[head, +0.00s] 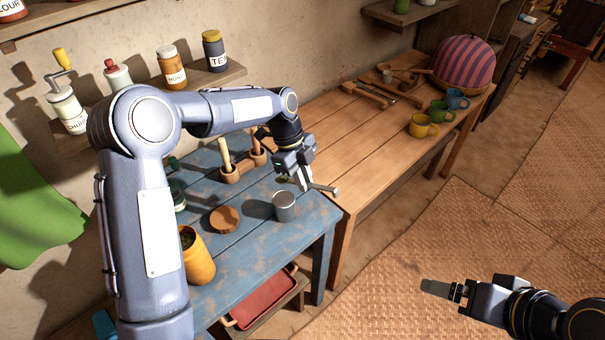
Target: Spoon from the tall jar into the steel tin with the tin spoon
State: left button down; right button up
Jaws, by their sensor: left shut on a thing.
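The tall jar (198,262) is yellow-orange, stands open at the front left of the blue table, and shows dark contents at its mouth. The steel tin (284,209) is a small grey open cup near the table's right edge. My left gripper (303,182) is above and just behind the tin, shut on the tin spoon (325,189), whose grey handle sticks out to the right. A small olive-green patch shows left of the fingers, above the tin; I cannot tell if it lies in the spoon's bowl. My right gripper (443,290) is over the floor mat, apart from everything; its finger gap is unclear.
A round wooden lid (224,219) lies left of the tin. Wooden holders with a pestle (227,160) stand behind. A wooden table (345,135) adjoins, with mugs (423,126) and a striped dome (464,63). A red tray (263,299) sits below. My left arm hides part of the blue table.

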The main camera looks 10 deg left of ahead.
pick_arm(q)
notch_tip(320, 180, down, 6)
jog(key=s+n+t+h+b, duration=0.2)
jog(key=t+b, duration=1.3)
jog(key=b, duration=3)
jog(key=shift+s+a+r+n+h, duration=0.25)
jog(key=shift+n+h, duration=0.35)
jog(key=shift+h, duration=0.5)
notch_tip(320, 180, up, 5)
jog(key=p, duration=0.3)
jog(key=shift+p, duration=0.35)
